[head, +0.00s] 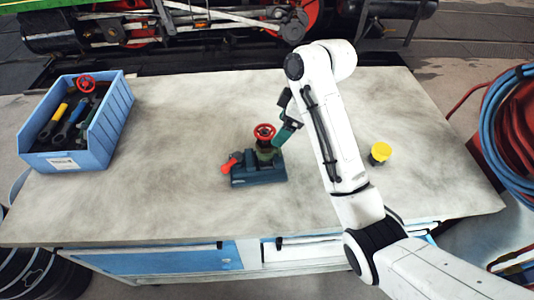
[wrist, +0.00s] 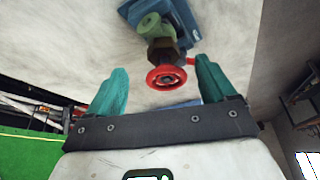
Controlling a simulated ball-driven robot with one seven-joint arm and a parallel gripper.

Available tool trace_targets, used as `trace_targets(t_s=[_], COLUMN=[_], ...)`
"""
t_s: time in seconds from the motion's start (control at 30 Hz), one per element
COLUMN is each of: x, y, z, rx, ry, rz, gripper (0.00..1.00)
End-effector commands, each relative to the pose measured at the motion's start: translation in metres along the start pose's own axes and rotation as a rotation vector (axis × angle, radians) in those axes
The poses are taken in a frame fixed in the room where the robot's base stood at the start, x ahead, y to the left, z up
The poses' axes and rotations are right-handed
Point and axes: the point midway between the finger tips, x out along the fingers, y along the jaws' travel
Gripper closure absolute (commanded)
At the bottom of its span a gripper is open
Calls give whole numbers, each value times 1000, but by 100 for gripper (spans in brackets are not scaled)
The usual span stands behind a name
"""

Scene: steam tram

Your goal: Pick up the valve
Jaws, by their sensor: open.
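The valve (head: 264,132) has a red handwheel on a dark and green body. It stands upright in a blue vise (head: 262,174) with a red handle, near the middle of the table. In the wrist view the valve (wrist: 163,50) hangs from the top of the picture, its red wheel lying between the teal fingers in the picture. The vise (wrist: 178,14) shows behind it. My gripper (wrist: 162,72) is open and empty, with a gap on both sides of the wheel. In the head view my gripper (head: 288,128) is just right of the valve; depth is hard to judge.
A blue bin (head: 108,125) at the left of the table (head: 180,215) holds tools and another red wheel. A yellow-topped container (head: 380,153) stands right of my arm. Blue and red hoses (head: 505,115) hang at the far right. The table between bin and vise is clear.

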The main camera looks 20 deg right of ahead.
Motion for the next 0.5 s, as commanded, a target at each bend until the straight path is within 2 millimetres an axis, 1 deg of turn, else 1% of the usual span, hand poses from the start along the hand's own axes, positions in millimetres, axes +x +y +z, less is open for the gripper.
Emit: trace_targets(t_s=[0.03, 0.2, 0.37, 0.5], x=[14, 30, 40, 57], y=[-1, -1, -2, -4], z=[2, 0, 0, -2], rx=[-1, 3, 3, 2], ry=[-1, -1, -1, -2], rz=[-4, -1, -2, -3], gripper=[16, 16, 16, 16])
